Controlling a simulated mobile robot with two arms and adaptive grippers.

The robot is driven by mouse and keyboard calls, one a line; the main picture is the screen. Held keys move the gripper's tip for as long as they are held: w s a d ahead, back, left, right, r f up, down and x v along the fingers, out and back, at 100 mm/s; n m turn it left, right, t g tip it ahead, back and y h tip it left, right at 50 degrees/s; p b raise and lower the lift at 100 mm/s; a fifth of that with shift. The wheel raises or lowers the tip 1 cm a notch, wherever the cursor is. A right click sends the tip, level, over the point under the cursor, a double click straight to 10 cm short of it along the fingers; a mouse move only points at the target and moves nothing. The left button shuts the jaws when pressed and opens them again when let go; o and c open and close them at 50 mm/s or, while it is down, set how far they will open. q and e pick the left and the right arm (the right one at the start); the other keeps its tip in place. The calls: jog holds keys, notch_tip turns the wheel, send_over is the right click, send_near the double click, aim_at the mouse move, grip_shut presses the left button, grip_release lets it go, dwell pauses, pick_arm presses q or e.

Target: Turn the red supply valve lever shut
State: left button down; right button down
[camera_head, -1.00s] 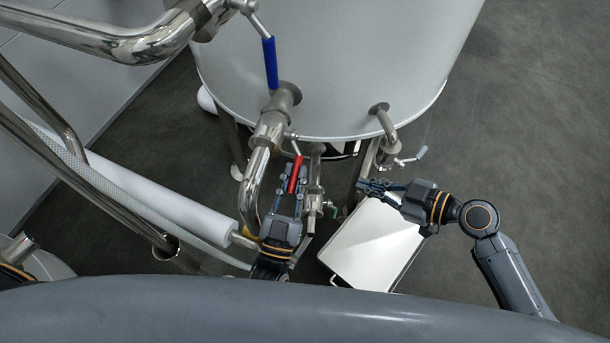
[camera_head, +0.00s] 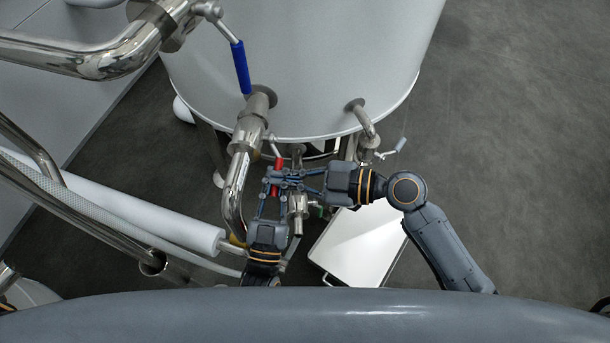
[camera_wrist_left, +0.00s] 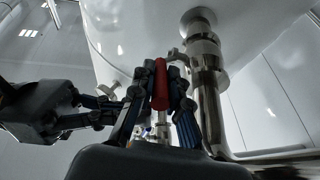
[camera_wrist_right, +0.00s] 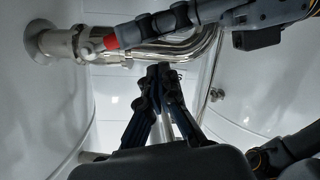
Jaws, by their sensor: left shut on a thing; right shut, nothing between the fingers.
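The red supply valve lever (camera_head: 280,163) sits below the tank's left outlet pipe in the head view, partly covered by the grippers. My left gripper (camera_head: 277,189) is shut on it. In the left wrist view the red lever (camera_wrist_left: 160,84) stands upright between the fingers of my left gripper (camera_wrist_left: 157,82). In the right wrist view only the red tip (camera_wrist_right: 111,42) shows past the left fingers. My right gripper (camera_head: 285,178) is shut and empty, its fingertips close beside the left fingers and lever; I cannot tell whether they touch.
A blue-handled lever (camera_head: 241,67) is on the upper pipe. The steel outlet pipe (camera_head: 236,190) runs just left of my left gripper. A small grey-handled valve (camera_head: 400,145) is to the right. A white tray (camera_head: 357,243) lies below. Open floor (camera_head: 510,180) is at the right.

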jog(key=shift+w+d+f, duration=0.1)
jog(key=shift+w+f, duration=0.15)
jog(key=shift+f, duration=0.4)
jog(key=shift+w+f, duration=0.2)
jog(key=shift+f, duration=0.4)
